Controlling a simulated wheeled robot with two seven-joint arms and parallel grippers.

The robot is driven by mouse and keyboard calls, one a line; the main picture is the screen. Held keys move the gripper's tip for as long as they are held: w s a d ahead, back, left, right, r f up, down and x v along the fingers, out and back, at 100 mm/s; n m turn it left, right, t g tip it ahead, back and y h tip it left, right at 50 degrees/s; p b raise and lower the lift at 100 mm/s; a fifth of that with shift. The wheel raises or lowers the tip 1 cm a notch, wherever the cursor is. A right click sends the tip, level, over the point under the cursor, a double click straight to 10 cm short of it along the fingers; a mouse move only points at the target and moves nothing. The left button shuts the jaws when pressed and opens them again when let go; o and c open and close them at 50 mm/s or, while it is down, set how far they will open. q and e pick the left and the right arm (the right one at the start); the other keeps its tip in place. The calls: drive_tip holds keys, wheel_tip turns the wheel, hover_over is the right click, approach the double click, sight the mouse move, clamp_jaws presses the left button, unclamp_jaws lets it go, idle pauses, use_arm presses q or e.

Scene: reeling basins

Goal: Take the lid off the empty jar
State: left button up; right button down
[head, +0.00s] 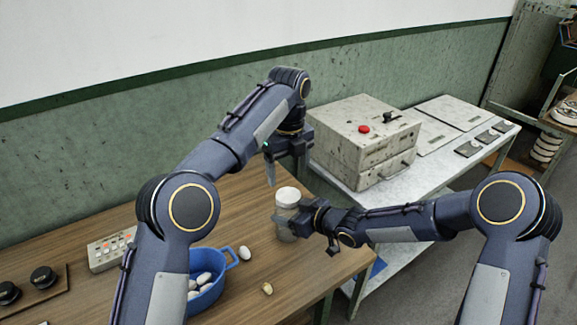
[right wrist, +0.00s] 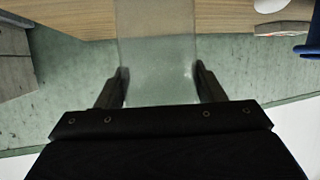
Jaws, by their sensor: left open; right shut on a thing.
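The jar (head: 284,232) is clear and looks empty. It stands upright near the right end of the wooden table, with a whitish lid (head: 288,196) on top. My right gripper (head: 300,226) comes from the right and is shut on the jar's body below the lid. In the right wrist view the clear jar wall (right wrist: 157,50) fills the space between the two fingers (right wrist: 161,85). My left gripper (head: 286,172) is open and points down just above the lid. It looks apart from the lid, with one finger to its left.
A blue basin (head: 230,262) with several white cocoons stands left of the jar. Two loose cocoons, one white (head: 245,253) and one tan (head: 267,288), lie nearby. A grey machine box (head: 350,145) stands on the bench behind right. A button panel (head: 110,250) is at left.

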sight(289, 195)
use_arm(q)
wheel_tip(289, 195, down, 7)
drive_tip(key=shift+f, duration=0.15)
idle(0.4)
drive_tip(key=c, duration=1)
drive_tip(key=n, duration=1)
drive_tip(key=shift+n, duration=0.4)
drive_tip(key=n, duration=0.2)
drive_tip(key=shift+n, duration=0.4)
drive_tip(key=o, duration=1.1)
